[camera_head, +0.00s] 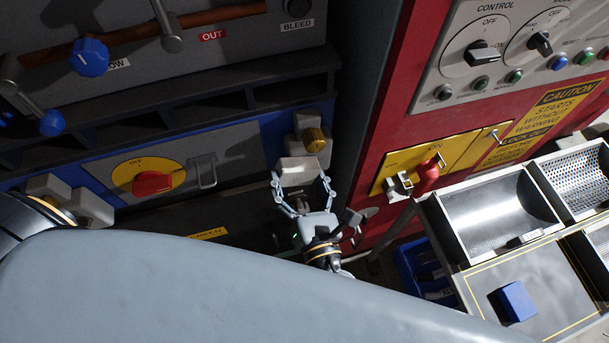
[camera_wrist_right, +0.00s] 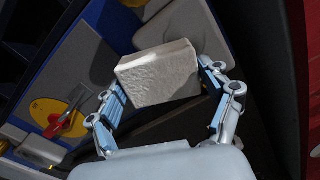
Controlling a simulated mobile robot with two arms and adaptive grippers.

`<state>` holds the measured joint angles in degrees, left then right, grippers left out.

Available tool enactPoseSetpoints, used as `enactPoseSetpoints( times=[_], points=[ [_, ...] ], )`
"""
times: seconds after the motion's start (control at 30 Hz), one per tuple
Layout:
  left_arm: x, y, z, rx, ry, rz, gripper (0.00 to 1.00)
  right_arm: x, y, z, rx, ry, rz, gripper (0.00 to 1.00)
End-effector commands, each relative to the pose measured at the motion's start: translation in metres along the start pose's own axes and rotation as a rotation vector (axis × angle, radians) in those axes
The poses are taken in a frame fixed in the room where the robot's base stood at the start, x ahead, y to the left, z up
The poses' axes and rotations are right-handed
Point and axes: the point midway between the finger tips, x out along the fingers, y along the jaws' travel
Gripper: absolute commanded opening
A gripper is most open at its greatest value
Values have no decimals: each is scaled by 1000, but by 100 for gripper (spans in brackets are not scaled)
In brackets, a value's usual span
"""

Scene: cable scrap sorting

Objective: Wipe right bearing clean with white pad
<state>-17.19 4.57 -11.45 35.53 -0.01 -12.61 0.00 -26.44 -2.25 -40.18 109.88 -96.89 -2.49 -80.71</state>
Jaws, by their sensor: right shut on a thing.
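My right gripper (camera_head: 300,182) is shut on the white pad (camera_head: 298,168), a pale, thick, rough-faced block. The wrist view shows the pad (camera_wrist_right: 158,76) gripped at its sides between the blue-padded fingers (camera_wrist_right: 163,92). The right bearing (camera_head: 309,122), a light grey housing with a brass knob, is just beyond and above the pad in the head view. In the wrist view the grey housing (camera_wrist_right: 185,28) is behind the pad, partly hidden by it. I cannot tell whether the pad touches it. My left gripper is not in view.
A yellow disc with a red switch (camera_head: 152,183) and a metal handle (camera_head: 202,172) are left of the bearing. A red cabinet (camera_head: 400,80) with a yellow lockout plate stands to the right. Metal trays (camera_head: 495,215) and a blue cube (camera_head: 517,301) are at lower right.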

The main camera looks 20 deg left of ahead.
Motion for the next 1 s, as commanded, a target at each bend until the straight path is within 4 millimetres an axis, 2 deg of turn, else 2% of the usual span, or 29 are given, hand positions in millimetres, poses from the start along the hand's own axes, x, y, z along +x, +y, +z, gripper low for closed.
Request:
enactPoseSetpoints(
  times=[0.17, 0.7, 1.0],
  points=[
    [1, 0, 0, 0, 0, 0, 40, -2, 2, 0, 2, -2, 5, 54],
    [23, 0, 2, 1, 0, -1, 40, -54, 0, -2, 1, 0, 3, 54],
    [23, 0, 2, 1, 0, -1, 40, -60, 0, 1, 1, -1, 2, 54]
  ],
)
